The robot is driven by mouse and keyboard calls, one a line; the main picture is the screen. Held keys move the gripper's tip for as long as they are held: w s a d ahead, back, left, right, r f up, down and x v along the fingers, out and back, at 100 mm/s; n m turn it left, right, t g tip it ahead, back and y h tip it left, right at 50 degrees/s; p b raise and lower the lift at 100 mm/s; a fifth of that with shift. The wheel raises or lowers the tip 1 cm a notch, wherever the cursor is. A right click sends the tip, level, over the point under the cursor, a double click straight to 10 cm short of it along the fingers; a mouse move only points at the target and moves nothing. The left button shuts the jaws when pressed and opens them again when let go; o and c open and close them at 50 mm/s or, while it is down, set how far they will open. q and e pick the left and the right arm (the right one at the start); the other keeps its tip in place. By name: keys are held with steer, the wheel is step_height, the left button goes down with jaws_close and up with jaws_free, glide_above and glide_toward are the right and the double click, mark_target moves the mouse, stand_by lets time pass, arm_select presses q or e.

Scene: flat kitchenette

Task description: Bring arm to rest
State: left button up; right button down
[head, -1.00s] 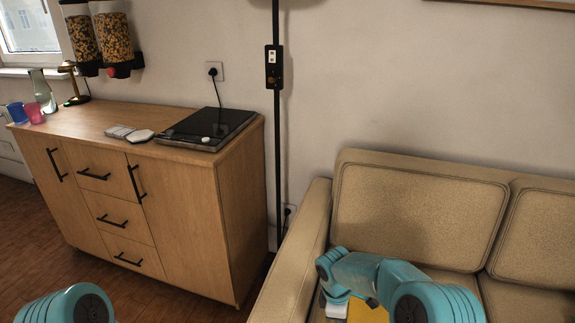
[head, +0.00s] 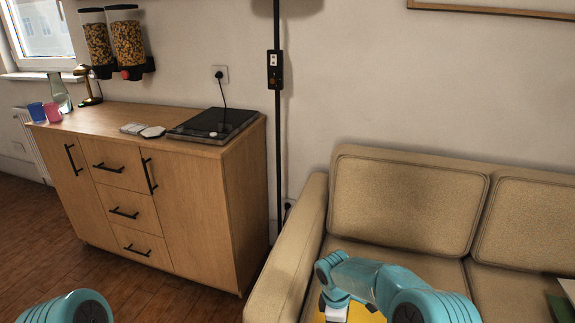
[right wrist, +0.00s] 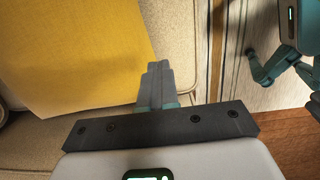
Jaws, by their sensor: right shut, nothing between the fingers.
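My right arm, teal, comes in at the bottom right of the head view and hangs in front of the beige sofa (head: 405,205). In the right wrist view my right gripper (right wrist: 157,72) has its grey fingers together with nothing between them. A flat yellow thing (right wrist: 75,50) lies beyond the fingertips, apart from them as far as I can tell. Part of it also shows below the arm in the head view. Of my left arm only a teal link shows at the bottom left of the head view; its gripper is out of frame.
A wooden sideboard (head: 215,200) stands at the left, bearing a black hotplate (head: 212,124), cups (head: 52,112) and a small lamp (head: 88,88). A black pole (head: 277,150) stands between sideboard and sofa. A book-like thing (head: 566,287) lies on the sofa at the right edge.

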steer(key=s+f, duration=0.2)
steer(key=s+a+f+m+y, duration=0.1)
steer(key=s+f, duration=0.1)
steer(key=s+f+m+y, duration=0.1)
steer(key=f, duration=0.1)
steer(key=shift+s+a+g, duration=0.25)
steer(key=shift+s+g, duration=0.05)
steer(key=shift+s, duration=0.1)
steer(key=s+f+m+t+y, duration=0.1)
steer(key=s+f+m+y, duration=0.1)
steer(key=s+m, duration=0.7)
steer(key=s+f+m+y, duration=0.25)
steer(key=s+m, duration=0.25)
steer(key=s, duration=0.8)
arm_select(q)
step_height(320, 180, up, 18)
steer(key=p, duration=1.8)
steer(key=shift+s, duration=0.25)
arm_select(e)
step_height(320, 180, up, 18)
steer(key=shift+s+r+m, duration=0.25)
steer(key=shift+s+m, duration=0.1)
steer(key=shift+m, duration=0.05)
